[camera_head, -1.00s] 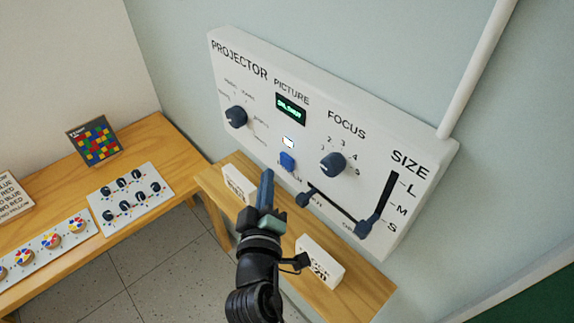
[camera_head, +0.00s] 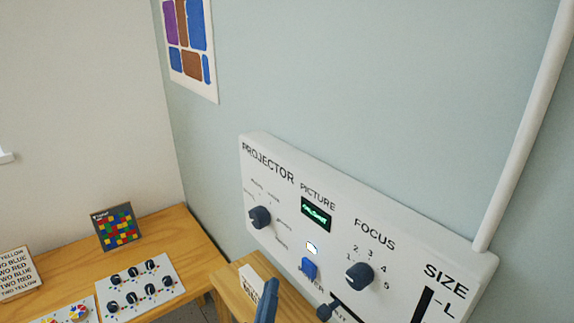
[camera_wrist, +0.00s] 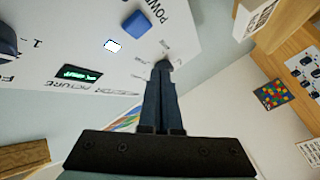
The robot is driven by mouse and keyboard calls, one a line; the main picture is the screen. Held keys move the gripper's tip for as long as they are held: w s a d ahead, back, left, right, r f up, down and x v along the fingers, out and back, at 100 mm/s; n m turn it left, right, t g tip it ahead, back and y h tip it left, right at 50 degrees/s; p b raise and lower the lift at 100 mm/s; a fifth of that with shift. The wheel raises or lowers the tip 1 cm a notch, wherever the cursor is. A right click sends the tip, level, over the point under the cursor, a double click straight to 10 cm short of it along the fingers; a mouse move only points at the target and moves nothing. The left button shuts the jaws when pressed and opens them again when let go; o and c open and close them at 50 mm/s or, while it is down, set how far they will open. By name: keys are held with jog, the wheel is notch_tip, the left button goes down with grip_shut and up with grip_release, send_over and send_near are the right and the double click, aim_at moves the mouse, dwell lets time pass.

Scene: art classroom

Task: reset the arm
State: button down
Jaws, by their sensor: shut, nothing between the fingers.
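My gripper (camera_wrist: 162,70) is shut and empty, its fingers together in the middle of the wrist view. In the head view only the blue-grey tip of my gripper (camera_head: 268,290) shows at the bottom edge, in front of the wooden shelf. The white projector panel (camera_head: 290,172) hangs on the wall behind it, with a picture knob, a focus knob (camera_head: 359,276) and a blue button (camera_head: 309,268). In the wrist view the blue button (camera_wrist: 136,23) lies left of the fingertips. Whether the fingertips touch the panel cannot be told.
A wooden table (camera_head: 190,240) at the left holds a board of dark knobs (camera_head: 138,285), a coloured grid picture (camera_head: 114,228) and a text card (camera_head: 18,272). A wooden shelf (camera_head: 228,279) with a white card block stands below the panel. A white pipe (camera_head: 525,130) runs up the wall.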

notch_tip(320, 180, up, 23)
jog(key=d+m+t+b, duration=0.2)
jog(key=m+t+b, duration=0.1)
jog(key=m+t, duration=0.25)
jog(key=s+r+m+t+y+b, duration=0.2)
jog(key=s+r+t, duration=0.2)
jog(key=s+r, duration=0.8)
notch_tip(320, 180, up, 4)
jog(key=shift+s+a+r+t, duration=0.1)
jog(key=shift+s+a+t, duration=0.1)
jog(key=shift+t, duration=0.15)
